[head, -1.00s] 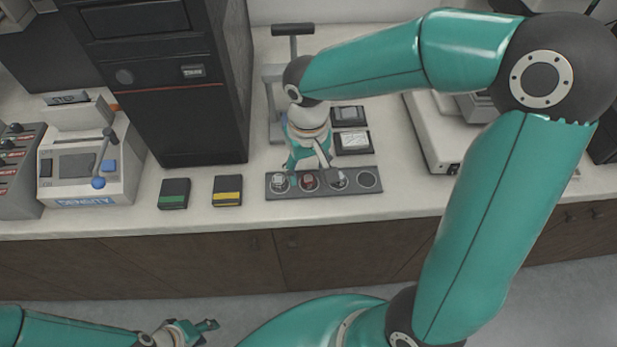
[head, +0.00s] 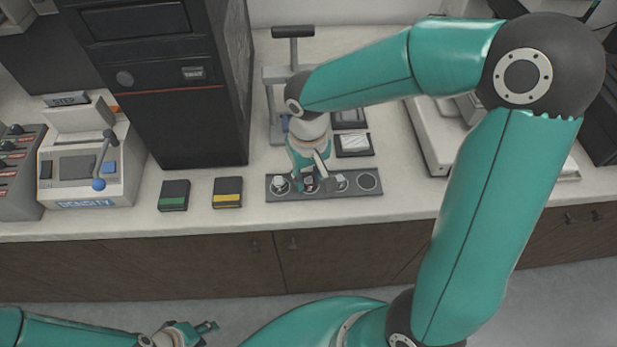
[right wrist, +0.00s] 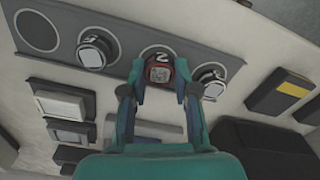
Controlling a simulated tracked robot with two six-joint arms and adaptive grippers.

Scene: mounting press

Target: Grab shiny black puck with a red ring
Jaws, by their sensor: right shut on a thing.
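The dark puck with a red ring (right wrist: 159,69) sits at the slot marked 2 of a grey holder strip (head: 325,194). In the head view it is mostly hidden by my gripper. My right gripper (right wrist: 160,88) has one finger on each side of the puck and is shut on it; it also shows in the head view (head: 311,184), reaching down over the strip. The puck still appears at its slot; any lift is hard to judge. My left gripper (head: 206,327) is empty at the lower left, off the counter; its opening is too small to judge.
Pale-topped pucks stand on either side, one left (head: 280,183) and one right (head: 341,181); the rightmost slot (head: 369,180) is empty. Green-striped (head: 173,195) and yellow-striped (head: 227,192) boxes lie left of the strip. A lever press (head: 275,95) stands behind.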

